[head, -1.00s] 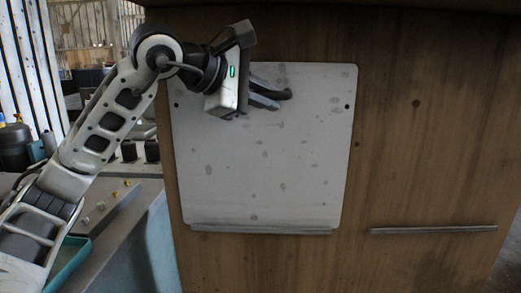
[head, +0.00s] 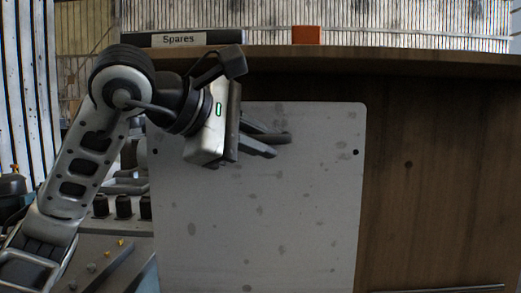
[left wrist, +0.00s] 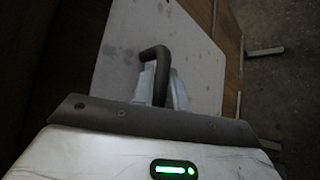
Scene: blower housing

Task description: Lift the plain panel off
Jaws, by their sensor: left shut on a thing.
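The plain panel (head: 265,215) is a pale, spotted plate with rounded upper corners and a small hole near each side. It stands in front of the brown wooden housing (head: 430,180); its lower edge is out of the head view. My left gripper (head: 266,140) is shut on the panel's dark handle (head: 285,138) near the top. In the left wrist view, the bent handle (left wrist: 157,55) rises between the fingers, with the panel (left wrist: 198,62) behind it. My right gripper is not in view.
A grey ledge strip (head: 440,289) runs along the housing at lower right. On the housing's top stand a "Spares" sign (head: 180,39) and an orange block (head: 306,35). A grey bench with knobs (head: 105,262) is at lower left.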

